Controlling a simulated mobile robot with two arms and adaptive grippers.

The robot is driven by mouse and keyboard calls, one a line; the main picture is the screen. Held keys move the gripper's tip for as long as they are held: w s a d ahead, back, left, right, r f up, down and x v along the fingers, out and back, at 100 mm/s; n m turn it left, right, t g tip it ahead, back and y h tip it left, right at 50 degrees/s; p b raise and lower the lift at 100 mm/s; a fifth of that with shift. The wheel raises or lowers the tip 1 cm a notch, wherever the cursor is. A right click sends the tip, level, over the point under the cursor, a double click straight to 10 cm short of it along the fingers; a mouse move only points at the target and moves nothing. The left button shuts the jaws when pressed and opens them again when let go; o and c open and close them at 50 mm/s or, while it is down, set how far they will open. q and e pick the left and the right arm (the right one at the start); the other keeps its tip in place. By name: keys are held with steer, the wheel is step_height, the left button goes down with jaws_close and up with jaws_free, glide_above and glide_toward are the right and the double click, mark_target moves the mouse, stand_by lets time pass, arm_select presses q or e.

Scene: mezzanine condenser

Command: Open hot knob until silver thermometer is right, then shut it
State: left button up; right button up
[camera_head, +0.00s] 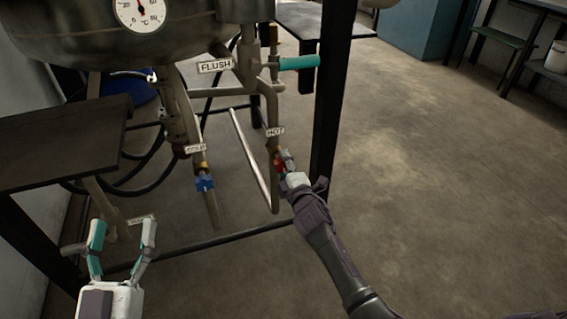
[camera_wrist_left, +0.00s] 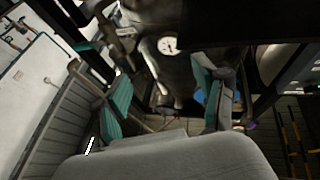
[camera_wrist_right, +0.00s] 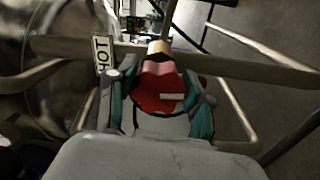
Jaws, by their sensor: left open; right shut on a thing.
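The hot knob (camera_wrist_right: 158,92) is red, under the HOT label (camera_wrist_right: 102,52) in the right wrist view. In the head view the hot knob (camera_head: 279,165) sits below the HOT tag (camera_head: 275,132). My right gripper (camera_head: 284,163) is shut on it, a finger on each side. The thermometer (camera_head: 140,12) is a white round dial on the silver vessel at the top of the head view, its needle pointing about straight up; its top is cut off. It also shows small in the left wrist view (camera_wrist_left: 168,45). My left gripper (camera_head: 122,232) is open and empty at the lower left.
A blue knob (camera_head: 204,183) hangs on the pipe left of the hot knob. A teal FLUSH handle (camera_head: 299,62) is above. A dark shelf (camera_head: 62,142) stands at the left, and a black post (camera_head: 333,95) behind my right gripper. The floor at the right is clear.

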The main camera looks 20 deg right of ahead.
arm_select(q)
steer(key=shift+w+f+y, duration=0.15)
steer(key=shift+f+y, duration=0.15)
steer(key=shift+f, duration=0.2)
arm_select(e)
steer(key=shift+f+m, duration=0.1)
steer(key=shift+m, duration=0.5)
arm_select(q)
steer(key=shift+f+g, duration=0.1)
steer(key=shift+g, duration=0.2)
arm_select(e)
steer(key=o, duration=1.2)
steer(key=shift+c, duration=0.2)
steer(key=s, duration=1.2)
steer(key=shift+d, duration=0.2)
